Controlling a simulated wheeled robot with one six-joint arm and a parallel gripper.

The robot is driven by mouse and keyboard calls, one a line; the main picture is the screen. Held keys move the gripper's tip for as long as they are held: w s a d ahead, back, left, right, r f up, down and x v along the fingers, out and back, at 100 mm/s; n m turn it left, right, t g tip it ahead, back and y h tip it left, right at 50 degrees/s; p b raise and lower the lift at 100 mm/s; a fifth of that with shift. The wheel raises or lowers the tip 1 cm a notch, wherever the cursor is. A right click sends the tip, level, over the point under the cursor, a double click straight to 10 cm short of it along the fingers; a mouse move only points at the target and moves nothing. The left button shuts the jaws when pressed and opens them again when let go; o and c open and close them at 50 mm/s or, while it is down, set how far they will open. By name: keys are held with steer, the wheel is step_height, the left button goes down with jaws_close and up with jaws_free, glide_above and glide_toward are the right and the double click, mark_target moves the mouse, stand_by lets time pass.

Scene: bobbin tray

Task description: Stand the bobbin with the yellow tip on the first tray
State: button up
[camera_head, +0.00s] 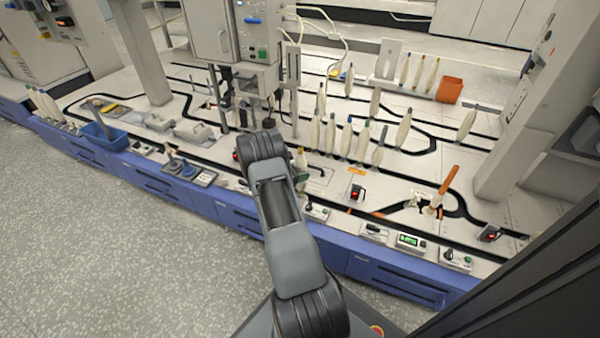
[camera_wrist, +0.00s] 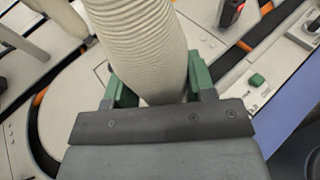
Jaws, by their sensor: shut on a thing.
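My gripper (camera_wrist: 160,84) is shut on a pale wound bobbin (camera_wrist: 140,40), its green fingers on both sides of the thread. In the head view my gripper (camera_head: 301,178) is partly hidden by my own arm. The held bobbin (camera_head: 300,160) rises just above it, roughly upright, with a small tip that looks yellowish. The tip is out of frame in the wrist view, and the bobbin's base is hidden. Several other bobbins (camera_head: 347,137) stand upright behind and to the right, with differently coloured tips. I cannot tell which support is the first tray.
A machine column (camera_head: 262,45) stands behind my gripper. An orange container (camera_head: 449,90) is at the back right and a blue bin (camera_head: 104,136) at the left. Black tracks cross the pale bench.

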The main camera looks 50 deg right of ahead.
steer(key=shift+f+b, duration=0.4)
steer(key=shift+f, duration=0.15)
steer(key=o, duration=0.8)
steer(key=shift+c, duration=0.2)
steer(key=shift+a, duration=0.1)
steer(key=p+v, duration=0.3)
steer(key=v, duration=0.7)
steer(key=shift+w+a+r, duration=0.2)
steer(key=shift+a, duration=0.1)
